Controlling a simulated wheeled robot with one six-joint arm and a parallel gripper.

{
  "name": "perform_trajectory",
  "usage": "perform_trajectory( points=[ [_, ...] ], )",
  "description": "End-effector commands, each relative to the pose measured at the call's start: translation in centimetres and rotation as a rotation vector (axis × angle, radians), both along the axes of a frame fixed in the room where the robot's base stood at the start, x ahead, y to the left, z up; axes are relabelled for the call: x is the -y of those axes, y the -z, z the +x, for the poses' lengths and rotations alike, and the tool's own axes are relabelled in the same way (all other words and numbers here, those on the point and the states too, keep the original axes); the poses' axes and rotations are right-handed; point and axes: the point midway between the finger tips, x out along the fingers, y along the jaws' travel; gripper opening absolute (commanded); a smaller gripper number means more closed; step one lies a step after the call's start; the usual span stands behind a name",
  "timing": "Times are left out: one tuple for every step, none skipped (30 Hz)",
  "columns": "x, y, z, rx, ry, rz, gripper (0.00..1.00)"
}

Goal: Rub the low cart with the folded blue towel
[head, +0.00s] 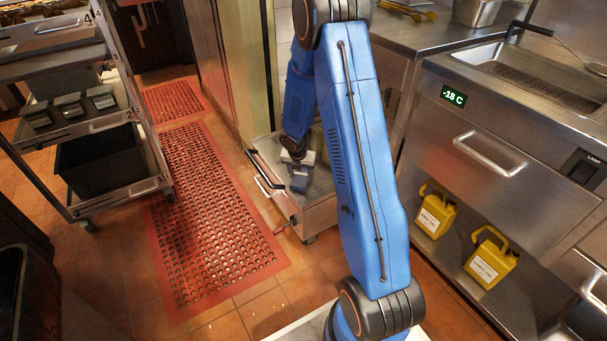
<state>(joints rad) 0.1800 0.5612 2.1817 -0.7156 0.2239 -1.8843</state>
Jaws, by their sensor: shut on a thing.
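The low cart (316,215) is a small steel cart on the floor in the middle of the view, between the counter and the red mat. My blue arm hides its right part. My gripper (298,162) points down over the cart's top and is shut on the folded blue towel (299,184). The towel is a small blue patch under the jaws, low at the cart's top surface. I cannot tell whether it presses on the metal.
A steel counter with drawers (500,150) stands at right, with two yellow jugs (434,211) on its lower shelf. A shelf trolley (95,130) with a black bin (100,160) stands at left. A red perforated mat (210,220) covers the aisle floor.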

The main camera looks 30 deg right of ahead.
Motion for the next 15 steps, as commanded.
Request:
perform_trajectory(
  points=[
    [0.0,0.0,0.1,0.0,0.0,0.0,0.35],
    [0.0,0.0,0.2,0.0,0.0,0.0,0.35],
    [0.0,0.0,0.4,0.001,0.0,-0.001,0.35],
    [0.0,0.0,0.6,0.001,0.0,-0.001,0.35],
    [0.0,0.1,0.7,0.001,0.0,-0.001,0.35],
    [0.0,0.1,1.0,0.001,0.0,-0.001,0.35],
    [0.0,0.1,1.2,0.001,0.001,0.0,0.35],
    [0.0,0.1,1.4,0.002,0.001,0.0,0.35],
    [0.0,0.1,1.8,0.001,0.0,0.0,0.35],
    [0.0,0.1,2.0,0.002,0.0,-0.001,0.35],
    [0.0,0.1,2.2,0.002,0.0,-0.001,0.35],
    [0.0,0.2,2.5,0.002,0.001,0.0,0.35],
    [0.0,0.2,2.7,0.002,0.001,0.0,0.35],
    [-0.1,0.2,2.9,0.001,0.0,0.0,0.35],
    [-0.1,0.3,3.2,0.001,0.0,0.0,0.35]
  ],
)
